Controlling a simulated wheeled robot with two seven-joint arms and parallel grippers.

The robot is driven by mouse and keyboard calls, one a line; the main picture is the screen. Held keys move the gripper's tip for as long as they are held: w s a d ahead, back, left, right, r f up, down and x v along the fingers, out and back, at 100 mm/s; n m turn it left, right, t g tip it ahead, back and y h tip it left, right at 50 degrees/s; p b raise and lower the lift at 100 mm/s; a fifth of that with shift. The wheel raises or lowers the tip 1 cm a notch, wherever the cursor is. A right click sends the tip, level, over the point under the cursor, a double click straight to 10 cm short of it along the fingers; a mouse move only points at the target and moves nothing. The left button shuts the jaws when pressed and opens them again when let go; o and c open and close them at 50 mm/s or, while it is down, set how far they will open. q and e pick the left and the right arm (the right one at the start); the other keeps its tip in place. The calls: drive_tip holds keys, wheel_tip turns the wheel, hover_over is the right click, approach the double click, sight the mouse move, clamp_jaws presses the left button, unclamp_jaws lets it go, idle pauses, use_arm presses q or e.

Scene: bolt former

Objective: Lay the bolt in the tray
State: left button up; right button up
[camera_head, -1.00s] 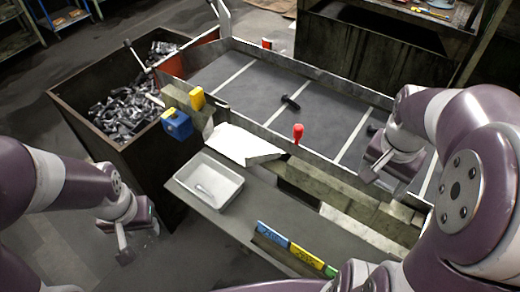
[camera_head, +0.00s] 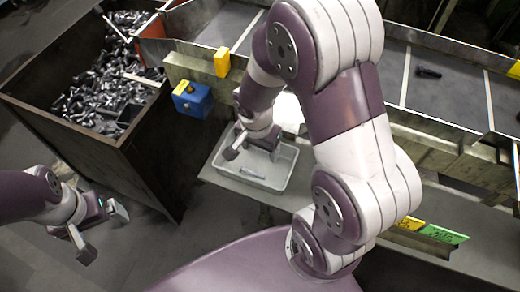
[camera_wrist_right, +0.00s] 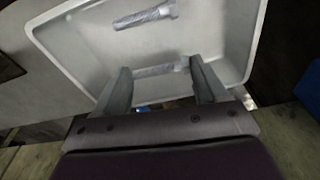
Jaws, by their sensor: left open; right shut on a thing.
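The light grey tray (camera_head: 276,181) stands on a ledge below the belt, and it fills the upper part of the right wrist view (camera_wrist_right: 90,42). One grey bolt (camera_wrist_right: 146,17) lies in it, also visible in the head view (camera_head: 252,174). My right gripper (camera_head: 250,146) is over the tray, shut on a second bolt (camera_wrist_right: 161,70), held crosswise between its fingertips. I cannot tell whether this held bolt touches the tray floor. My left gripper (camera_head: 103,234) is open and empty, off to the left above the floor.
A large dark bin (camera_head: 60,125) heaped with bolts stands at the left. A blue box (camera_head: 192,99) and a yellow block (camera_head: 222,62) are behind the tray. A dark bolt (camera_head: 428,72) lies on the grey belt (camera_head: 455,95). My right arm covers the middle.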

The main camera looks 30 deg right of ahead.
drive_tip(key=shift+w+a+f, duration=0.15)
drive_tip(key=shift+f, duration=0.5)
drive_tip(key=shift+f+b, duration=0.35)
drive_tip(key=shift+b, duration=0.3)
drive_tip(key=o, duration=1.2)
drive_tip(key=shift+c, duration=0.2)
drive_tip(key=shift+r, duration=0.15)
